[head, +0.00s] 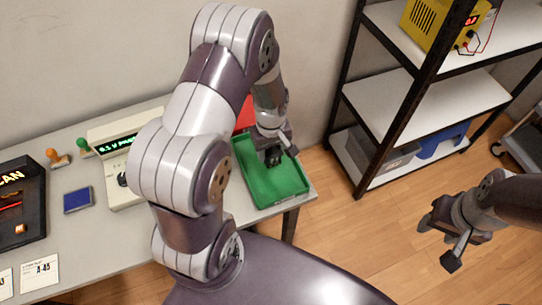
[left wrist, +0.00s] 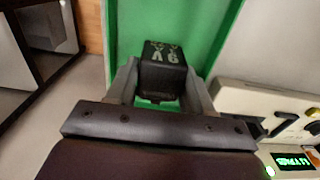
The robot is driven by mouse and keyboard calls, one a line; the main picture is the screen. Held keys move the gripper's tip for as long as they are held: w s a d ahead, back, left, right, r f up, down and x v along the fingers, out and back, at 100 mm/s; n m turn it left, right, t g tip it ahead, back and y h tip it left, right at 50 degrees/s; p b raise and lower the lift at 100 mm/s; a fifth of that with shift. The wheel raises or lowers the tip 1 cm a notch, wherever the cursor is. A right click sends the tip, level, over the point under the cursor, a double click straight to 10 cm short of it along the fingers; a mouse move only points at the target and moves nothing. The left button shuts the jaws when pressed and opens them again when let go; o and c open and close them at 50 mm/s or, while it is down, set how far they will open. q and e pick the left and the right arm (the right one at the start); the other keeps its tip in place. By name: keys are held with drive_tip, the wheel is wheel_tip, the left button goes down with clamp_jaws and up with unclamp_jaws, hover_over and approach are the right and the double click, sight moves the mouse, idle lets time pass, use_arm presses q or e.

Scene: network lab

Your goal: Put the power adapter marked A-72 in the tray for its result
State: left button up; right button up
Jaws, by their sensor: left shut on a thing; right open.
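My left gripper (head: 273,154) is shut on a black block-shaped power adapter (left wrist: 163,68) with pale lettering, which I cannot read surely as A-72. The fingers sit on both sides of it in the left wrist view. The adapter is over the green tray (head: 262,192) at the right end of the table; the green tray also fills the background of the left wrist view (left wrist: 215,25). I cannot tell whether the adapter touches the tray floor. A red tray (head: 244,115) stands behind, mostly hidden by my arm. My right gripper (head: 440,240) is open and empty, off the table over the floor.
A cream meter (head: 120,132) with a lit green display stands left of my arm. Two stamps (head: 58,158), a blue pad (head: 77,200), a black scan unit (head: 22,200) and a card reading A-45 (head: 40,272) are further left. A shelf rack (head: 395,130) stands right.

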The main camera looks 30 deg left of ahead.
sight(269, 158)
use_arm(q)
drive_tip(key=shift+a+f, duration=0.3)
drive_tip(key=shift+f, duration=0.1)
wheel_tip(269, 158, down, 3)
drive_tip(key=shift+s+r, duration=0.1)
drive_tip(key=shift+f, duration=0.4)
drive_tip(key=shift+f, duration=0.15)
drive_tip(key=o, duration=1.2)
drive_tip(key=shift+c, duration=0.2)
